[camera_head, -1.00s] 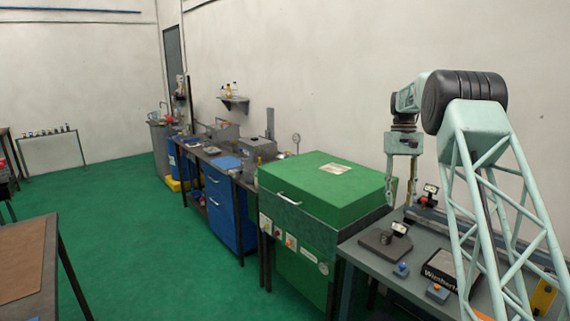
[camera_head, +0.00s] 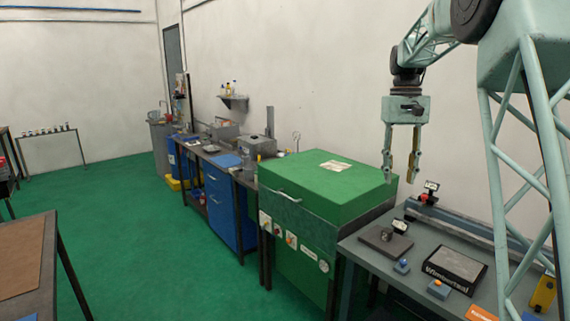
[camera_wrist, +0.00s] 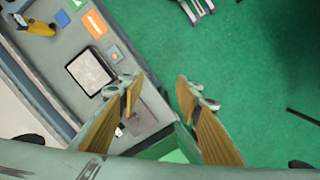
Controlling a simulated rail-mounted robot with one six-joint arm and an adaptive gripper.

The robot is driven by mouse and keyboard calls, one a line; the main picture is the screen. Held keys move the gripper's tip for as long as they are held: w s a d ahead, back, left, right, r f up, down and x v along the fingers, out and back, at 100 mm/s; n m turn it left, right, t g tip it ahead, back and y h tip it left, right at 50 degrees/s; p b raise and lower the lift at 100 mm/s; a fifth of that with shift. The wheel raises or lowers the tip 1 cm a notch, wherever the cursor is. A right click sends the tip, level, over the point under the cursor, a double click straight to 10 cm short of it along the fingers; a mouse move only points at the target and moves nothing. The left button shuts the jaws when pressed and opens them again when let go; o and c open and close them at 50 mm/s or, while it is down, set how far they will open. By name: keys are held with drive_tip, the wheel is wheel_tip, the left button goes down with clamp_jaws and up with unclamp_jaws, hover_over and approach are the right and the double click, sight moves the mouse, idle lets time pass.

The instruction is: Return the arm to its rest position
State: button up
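My gripper (camera_head: 401,180) hangs fingers down in the head view, above the right end of the green cabinet and the left end of the grey bench (camera_head: 400,276). Its two fingers are apart, with nothing between them. In the wrist view my gripper (camera_wrist: 155,95) also shows open and empty, with tan pads on both fingers. Below it the wrist view shows the bench edge and the green floor.
A green lidded cabinet (camera_head: 322,190) stands left of the bench. The floor (camera_head: 150,260) at left is clear.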

drive_tip(key=s+a+r+t+b, duration=0.1)
drive_tip(key=s+a+r, duration=0.15)
drive_tip(key=s, duration=0.65)
drive_tip(key=s+a+r+t+b, duration=0.15)
drive_tip(key=s+a, duration=0.25)
drive_tip(key=s, duration=0.5)
drive_tip(key=s+a+r+b, duration=0.1)
drive_tip(key=s+a+r, duration=0.2)
drive_tip(key=s, duration=0.6)
drive_tip(key=s+a+f+t, duration=0.1)
drive_tip(key=s+f, duration=0.3)
drive_tip(key=s, duration=0.5)
drive_tip(key=s+a+f+t+b, duration=0.1)
drive_tip(key=s+a+f, duration=0.1)
drive_tip(key=s, duration=0.8)
drive_tip(key=s+a+f+t+b, duration=0.1)
drive_tip(key=s+f, duration=0.4)
drive_tip(key=s, duration=0.4)
drive_tip(key=shift+s+a+f+n, duration=0.2)
drive_tip(key=shift+a+f+n, duration=0.15)
drive_tip(key=shift+n, duration=0.05)
